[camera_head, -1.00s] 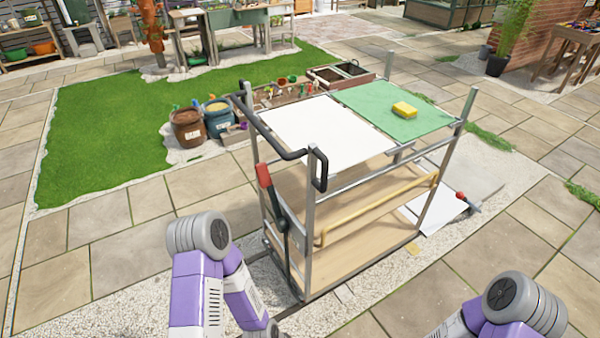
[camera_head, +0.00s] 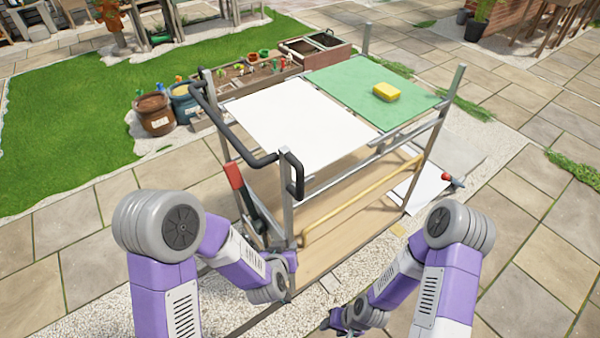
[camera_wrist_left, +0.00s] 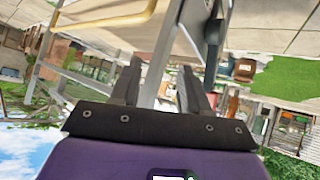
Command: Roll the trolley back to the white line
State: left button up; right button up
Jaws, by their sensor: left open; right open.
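The trolley (camera_head: 300,130) stands in front of me. It has a metal frame, a white and green top and a wooden lower shelf. Its black push handle (camera_head: 228,132) is on the left end, with a red-tipped lever (camera_head: 235,177) below. My left gripper (camera_head: 290,264) is low by the near corner post. In the left wrist view, its open fingers (camera_wrist_left: 162,72) stand on either side of a metal post; contact cannot be told. My right gripper (camera_head: 338,322) is low at the bottom, in front of the trolley, its fingers barely visible. I cannot make out a white line.
A yellow sponge (camera_head: 386,92) lies on the green top. Pots (camera_head: 154,115) and a planter box (camera_head: 265,80) stand behind the trolley. A white sheet (camera_head: 425,185) lies on the ground at right. Paving at right is largely clear.

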pick_arm(q)
jog(key=w+d+r+t, duration=0.1)
jog(key=d+r+t, duration=0.15)
jog(key=r, duration=0.45)
jog(key=d+r+t, duration=0.1)
jog(key=r+t, duration=0.2)
jog(key=r, duration=0.3)
jog(key=t+y, duration=0.2)
jog(key=t, duration=0.1)
send_near(300, 180)
jog(key=w, duration=1.1)
jog(key=shift+a+r+b, duration=0.1)
jog(key=shift+r+b, duration=0.1)
jog(key=shift+b, duration=0.2)
grip_shut()
